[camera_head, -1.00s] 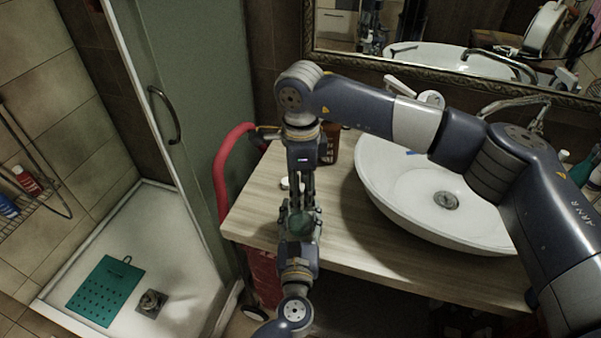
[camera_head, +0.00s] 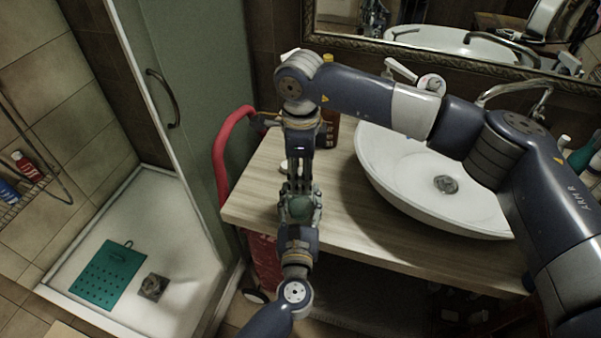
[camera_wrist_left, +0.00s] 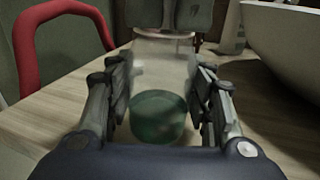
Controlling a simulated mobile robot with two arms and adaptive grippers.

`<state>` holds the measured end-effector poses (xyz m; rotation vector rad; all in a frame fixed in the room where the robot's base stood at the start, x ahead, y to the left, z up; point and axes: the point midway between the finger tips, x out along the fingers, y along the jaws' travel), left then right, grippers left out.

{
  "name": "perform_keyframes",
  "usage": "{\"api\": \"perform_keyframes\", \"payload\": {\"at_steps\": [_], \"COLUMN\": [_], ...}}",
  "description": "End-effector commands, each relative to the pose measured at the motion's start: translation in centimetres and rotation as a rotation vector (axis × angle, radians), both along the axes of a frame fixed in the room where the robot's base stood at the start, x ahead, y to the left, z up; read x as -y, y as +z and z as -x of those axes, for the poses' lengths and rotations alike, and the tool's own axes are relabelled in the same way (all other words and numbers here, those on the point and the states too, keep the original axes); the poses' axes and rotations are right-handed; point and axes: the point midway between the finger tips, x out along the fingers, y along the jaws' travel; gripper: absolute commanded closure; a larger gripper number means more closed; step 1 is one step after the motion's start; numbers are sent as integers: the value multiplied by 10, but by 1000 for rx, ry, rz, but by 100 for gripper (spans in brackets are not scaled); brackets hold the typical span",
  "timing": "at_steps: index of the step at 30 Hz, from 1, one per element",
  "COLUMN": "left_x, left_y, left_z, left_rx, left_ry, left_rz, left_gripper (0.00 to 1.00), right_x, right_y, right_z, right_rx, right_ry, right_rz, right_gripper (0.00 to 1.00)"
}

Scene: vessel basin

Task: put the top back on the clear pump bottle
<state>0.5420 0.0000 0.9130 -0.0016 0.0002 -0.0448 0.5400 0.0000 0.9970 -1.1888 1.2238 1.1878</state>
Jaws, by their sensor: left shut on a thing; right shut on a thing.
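The clear pump bottle (camera_head: 300,208) has green contents at its base and sits between the fingers of my left gripper (camera_head: 300,200). In the left wrist view, the bottle (camera_wrist_left: 158,118) is upright between the two finger pads (camera_wrist_left: 160,90), and its clear upper part is blurred. My right gripper (camera_head: 299,188) points down just above the bottle, its fingers closed together on something. It also shows at the top of the left wrist view (camera_wrist_left: 173,18). The piece it grips is too hidden to make out, and I cannot tell whether it touches the bottle's neck.
The wooden counter (camera_head: 255,190) lies under both grippers. A small white round thing (camera_head: 286,165) lies on it behind my right gripper. A brown bottle (camera_head: 329,128) stands at the back.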

Motion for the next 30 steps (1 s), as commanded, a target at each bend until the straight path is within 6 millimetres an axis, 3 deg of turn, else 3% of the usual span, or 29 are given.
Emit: {"api": "perform_keyframes", "payload": {"at_steps": [7,11,12,15,25,30], "left_x": [0,0,0,0,0,0], "left_y": [0,0,0,0,0,0], "left_z": [0,0,0,0,0,0], "left_rx": [-1,-1,-1,-1,-1,-1], "left_ry": [0,0,0,0,0,0], "left_rz": [0,0,0,0,0,0], "left_gripper": [100,100,100,100,100,100], "right_x": [0,0,0,0,0,-1], "right_y": [0,0,0,0,1,17], "right_z": [0,0,0,0,0,-1], "right_rx": [0,0,0,0,0,3], "right_ry": [-350,-338,-337,-336,-335,-335], "right_rz": [0,0,0,0,0,-3], "right_gripper": [91,91,58,39,39,39]}}
